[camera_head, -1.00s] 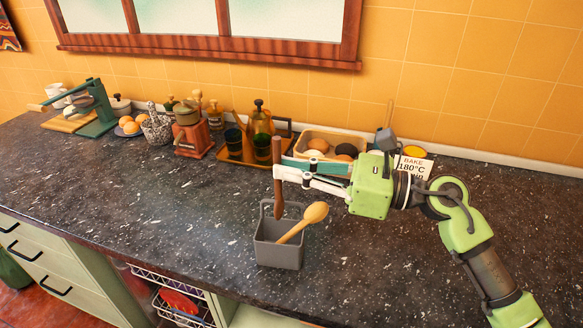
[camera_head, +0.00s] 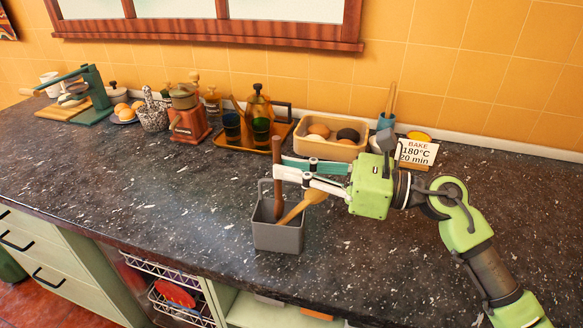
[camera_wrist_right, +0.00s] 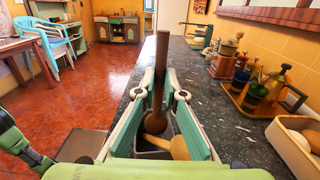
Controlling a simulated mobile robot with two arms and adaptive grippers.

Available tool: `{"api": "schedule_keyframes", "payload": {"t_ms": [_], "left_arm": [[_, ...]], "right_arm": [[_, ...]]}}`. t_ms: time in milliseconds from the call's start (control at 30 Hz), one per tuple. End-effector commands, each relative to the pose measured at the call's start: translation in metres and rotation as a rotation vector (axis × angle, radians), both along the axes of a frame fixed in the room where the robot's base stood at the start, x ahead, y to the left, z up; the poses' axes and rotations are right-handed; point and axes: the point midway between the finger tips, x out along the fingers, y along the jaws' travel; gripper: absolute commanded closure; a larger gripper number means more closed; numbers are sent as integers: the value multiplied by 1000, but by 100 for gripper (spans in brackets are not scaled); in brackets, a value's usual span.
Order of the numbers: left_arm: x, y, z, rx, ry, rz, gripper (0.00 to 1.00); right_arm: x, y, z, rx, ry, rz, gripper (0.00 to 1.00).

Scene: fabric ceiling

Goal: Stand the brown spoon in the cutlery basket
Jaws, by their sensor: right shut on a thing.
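The brown spoon (camera_head: 277,160) is upright, handle end up, and my right gripper (camera_head: 279,173) is shut on its handle. The grey cutlery basket (camera_head: 278,239) stands on the counter directly below. The spoon's lower end reaches the basket's opening and seems to be just inside it; the exact depth is hard to tell. A lighter wooden spoon (camera_head: 303,207) leans in the basket, its head out to the right, under my fingers. In the right wrist view the brown spoon (camera_wrist_right: 161,75) stands between the fingers, its bowl over the basket. My left gripper is not seen.
Behind are a tray (camera_head: 228,154) with a pot and glasses, a bread-coloured bin (camera_head: 320,150) of round items, and a recipe card (camera_head: 417,153). A red grinder (camera_head: 188,122) stands further left. The counter (camera_head: 150,190) left of the basket is clear; its front edge is close.

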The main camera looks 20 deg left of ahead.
Motion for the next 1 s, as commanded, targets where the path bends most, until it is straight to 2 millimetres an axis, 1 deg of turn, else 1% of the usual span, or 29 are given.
{"api": "schedule_keyframes", "payload": {"t_ms": [33, 100, 133, 433, 567, 667, 900, 1000], "left_arm": [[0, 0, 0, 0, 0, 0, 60], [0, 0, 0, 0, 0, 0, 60], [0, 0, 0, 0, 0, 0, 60], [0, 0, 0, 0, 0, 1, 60], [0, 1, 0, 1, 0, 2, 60], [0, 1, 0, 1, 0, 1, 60], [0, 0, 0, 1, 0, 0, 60], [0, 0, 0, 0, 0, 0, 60]], "right_arm": [[0, 0, 0, 0, 0, 0, 100], [0, 0, 0, 0, 0, 0, 77], [0, 0, 0, 0, 0, 0, 71], [0, 0, 0, 0, 0, 0, 71], [0, -6, 0, 0, 1, -2, 71], [0, -20, -1, -3, 1, -3, 71], [-1, -72, -2, -3, 1, -4, 71], [-2, -91, -2, -2, 2, -3, 71]]}}
